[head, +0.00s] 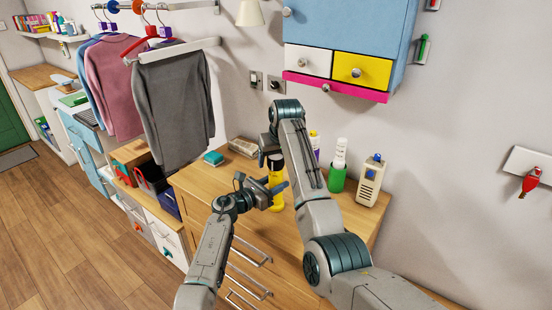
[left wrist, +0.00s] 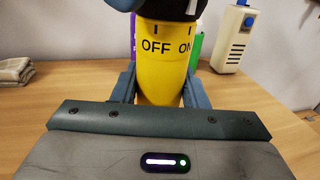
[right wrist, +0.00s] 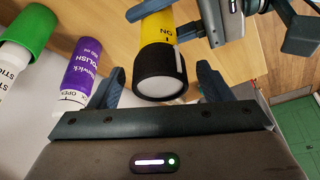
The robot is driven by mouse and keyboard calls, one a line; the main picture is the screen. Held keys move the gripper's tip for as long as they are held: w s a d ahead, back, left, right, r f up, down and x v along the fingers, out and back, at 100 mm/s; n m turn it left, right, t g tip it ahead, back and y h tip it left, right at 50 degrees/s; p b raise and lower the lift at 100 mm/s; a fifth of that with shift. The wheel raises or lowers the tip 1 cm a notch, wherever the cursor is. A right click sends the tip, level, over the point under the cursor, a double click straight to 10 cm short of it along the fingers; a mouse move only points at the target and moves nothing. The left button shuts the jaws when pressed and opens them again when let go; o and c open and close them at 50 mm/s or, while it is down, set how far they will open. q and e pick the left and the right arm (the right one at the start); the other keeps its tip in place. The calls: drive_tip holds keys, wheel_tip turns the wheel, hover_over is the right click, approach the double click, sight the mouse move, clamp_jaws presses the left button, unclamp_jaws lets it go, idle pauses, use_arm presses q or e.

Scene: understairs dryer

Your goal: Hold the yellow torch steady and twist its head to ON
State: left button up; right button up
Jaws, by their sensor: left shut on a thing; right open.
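The yellow torch (head: 276,190) is upright above the wooden chest top. Its body (left wrist: 161,70) shows OFF and ON marks below the black head. My left gripper (head: 268,196) is shut on the yellow body, a finger on each side in the left wrist view (left wrist: 165,88). The torch's base is hidden there. My right gripper (right wrist: 162,85) is open above the torch, with the black head (right wrist: 158,72) between its fingers and visible gaps beside it. A white line runs along the head's side; I cannot tell which mark it meets.
A purple-labelled polish bottle (right wrist: 80,70) and a green-and-white bottle (head: 338,172) stand close by. A cream walkie-talkie-like device (head: 370,180) is at the right. A folded cloth (head: 243,147) lies behind. Hanging sweaters (head: 175,105) are at the left, a cabinet (head: 345,50) above.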

drive_tip(key=c, duration=1)
drive_tip(key=shift+d+n+g+y, duration=0.1)
drive_tip(key=shift+n+g+y, duration=0.35)
drive_tip(key=shift+n, duration=1.15)
drive_tip(key=o, duration=1)
drive_tip(key=v, duration=1.2)
